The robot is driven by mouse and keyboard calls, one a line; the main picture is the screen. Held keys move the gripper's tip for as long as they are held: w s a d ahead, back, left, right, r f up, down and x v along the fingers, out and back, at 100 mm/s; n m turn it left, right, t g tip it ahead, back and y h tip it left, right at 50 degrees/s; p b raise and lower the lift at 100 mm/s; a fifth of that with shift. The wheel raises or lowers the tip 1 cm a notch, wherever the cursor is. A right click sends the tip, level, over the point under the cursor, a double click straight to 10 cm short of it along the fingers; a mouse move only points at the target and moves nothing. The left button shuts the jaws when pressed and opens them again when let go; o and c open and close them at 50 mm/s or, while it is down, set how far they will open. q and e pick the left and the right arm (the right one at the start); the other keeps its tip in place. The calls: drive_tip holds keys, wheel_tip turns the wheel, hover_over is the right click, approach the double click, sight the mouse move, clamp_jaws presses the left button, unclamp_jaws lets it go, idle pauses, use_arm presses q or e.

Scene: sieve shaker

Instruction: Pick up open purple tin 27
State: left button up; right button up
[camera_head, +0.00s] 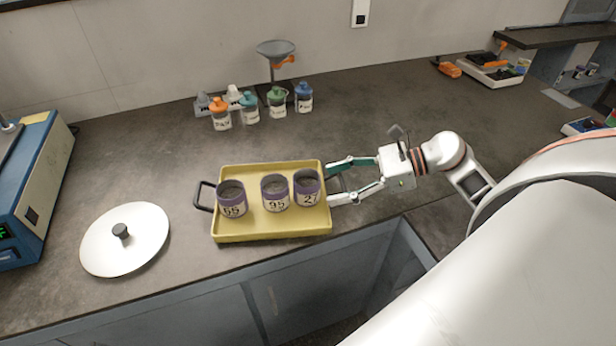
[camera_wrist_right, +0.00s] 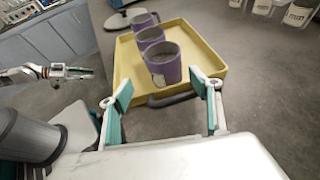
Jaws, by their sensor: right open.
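Open purple tin 27 (camera_head: 308,190) stands upright at the right end of the yellow tray (camera_head: 270,231), its grey inside showing. It is the nearest tin (camera_wrist_right: 163,66) in the right wrist view. My right gripper (camera_head: 331,184) is open and empty at the tray's right edge, fingers pointing at tin 27. In the wrist view its fingertips (camera_wrist_right: 162,88) are spread to either side of the tin's line, apart from it. My left gripper (camera_wrist_right: 68,73) shows small at the left of the wrist view; its jaw state is unclear.
Purple tins 95 (camera_head: 275,193) and 55 (camera_head: 232,199) stand left of tin 27 in the tray. A dark tray handle (camera_wrist_right: 172,98) lies between my right fingers. A white lid (camera_head: 125,240) lies left. Several bottles (camera_head: 249,109) stand behind.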

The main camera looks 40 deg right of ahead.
sight(309, 189)
drive_tip(key=shift+w+d, duration=0.3)
drive_tip(key=shift+w, duration=0.1)
drive_tip(key=shift+w+a, duration=0.15)
drive_tip(key=p+x, duration=0.1)
drive_tip(key=x, duration=0.6)
drive_tip(key=shift+a+f, duration=0.1)
drive_tip(key=shift+f, duration=0.2)
drive_tip(key=c, duration=1.3)
